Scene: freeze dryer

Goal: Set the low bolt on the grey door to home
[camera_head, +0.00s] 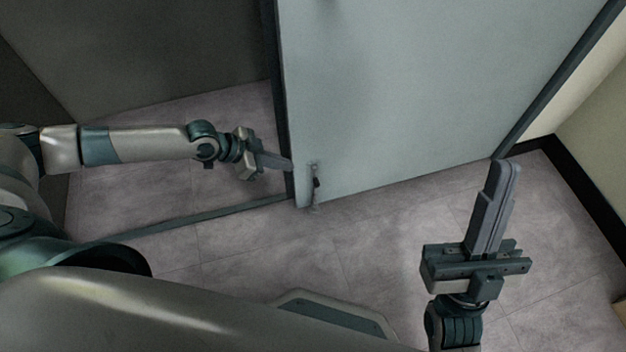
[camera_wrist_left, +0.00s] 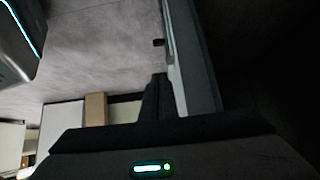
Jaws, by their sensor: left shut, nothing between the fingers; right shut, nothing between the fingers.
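The grey door (camera_head: 420,90) stands across the middle and right of the head view. The low bolt (camera_head: 316,183) is a small fitting with a dark knob at the door's bottom left corner. In the left wrist view, a small dark piece (camera_wrist_left: 158,42) sticks out from the door face (camera_wrist_left: 180,60); it looks like the bolt's knob. My left gripper (camera_head: 288,163) is shut and empty, its tips by the door's left edge, just left of the bolt. I cannot tell whether they touch the door. My right gripper (camera_head: 502,166) is shut and empty, in front of the door's right part.
A dark wall (camera_head: 150,50) stands at the upper left. A threshold strip (camera_head: 190,222) crosses the tiled floor (camera_head: 380,245) below my left arm. A pale wall with black skirting (camera_head: 590,190) is at the right. Boxes (camera_wrist_left: 95,108) show in the left wrist view. Floor before the door is clear.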

